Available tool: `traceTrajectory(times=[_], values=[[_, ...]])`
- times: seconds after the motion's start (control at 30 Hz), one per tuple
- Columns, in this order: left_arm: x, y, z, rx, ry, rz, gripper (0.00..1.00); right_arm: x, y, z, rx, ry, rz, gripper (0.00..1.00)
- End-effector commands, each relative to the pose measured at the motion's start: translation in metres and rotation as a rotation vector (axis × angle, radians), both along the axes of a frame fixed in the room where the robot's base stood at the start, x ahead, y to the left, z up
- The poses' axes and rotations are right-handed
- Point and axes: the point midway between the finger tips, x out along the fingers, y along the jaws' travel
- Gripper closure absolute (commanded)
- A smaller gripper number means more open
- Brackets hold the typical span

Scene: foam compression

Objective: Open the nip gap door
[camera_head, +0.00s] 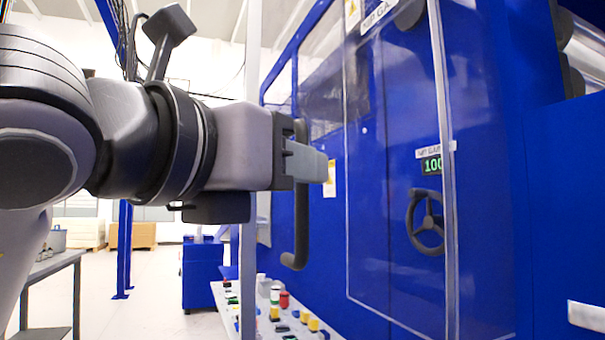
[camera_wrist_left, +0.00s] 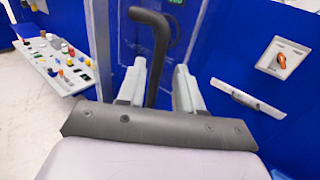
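The nip gap door (camera_head: 400,130) is a clear panel with a pale frame on the blue machine, and it looks closed. Its dark grey bar handle (camera_head: 301,225) stands upright at the door's left side. In the left wrist view the bent handle (camera_wrist_left: 158,50) runs down between my fingers. My left gripper (camera_head: 310,162) is at the handle's upper part. In the left wrist view the left gripper (camera_wrist_left: 160,88) has its fingers apart, one on each side of the handle; a gap shows on the right finger's side. My right gripper is out of view.
Behind the clear panel are a black handwheel (camera_head: 426,221) and a green display (camera_head: 432,165). A sloped control panel (camera_head: 290,318) with coloured buttons stands below the handle. An orange rotary switch (camera_wrist_left: 281,61) and a pale handle (camera_wrist_left: 248,98) are on the blue wall.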

Motion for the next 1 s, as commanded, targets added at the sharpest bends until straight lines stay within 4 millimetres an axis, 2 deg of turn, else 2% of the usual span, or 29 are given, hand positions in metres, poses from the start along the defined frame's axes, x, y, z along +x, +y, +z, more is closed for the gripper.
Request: traceTrajectory(times=[0.1, 0.3, 1.0], values=[[-0.017, 0.012, -0.001, -0.001, -0.004, 0.001, 0.65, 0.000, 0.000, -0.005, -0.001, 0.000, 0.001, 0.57], [-0.033, 0.021, 0.000, -0.001, 0.000, -0.001, 0.65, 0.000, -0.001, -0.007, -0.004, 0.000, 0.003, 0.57], [-0.034, 0.022, 0.000, -0.001, 0.001, -0.001, 0.65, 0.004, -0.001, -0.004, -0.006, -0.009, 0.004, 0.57]])
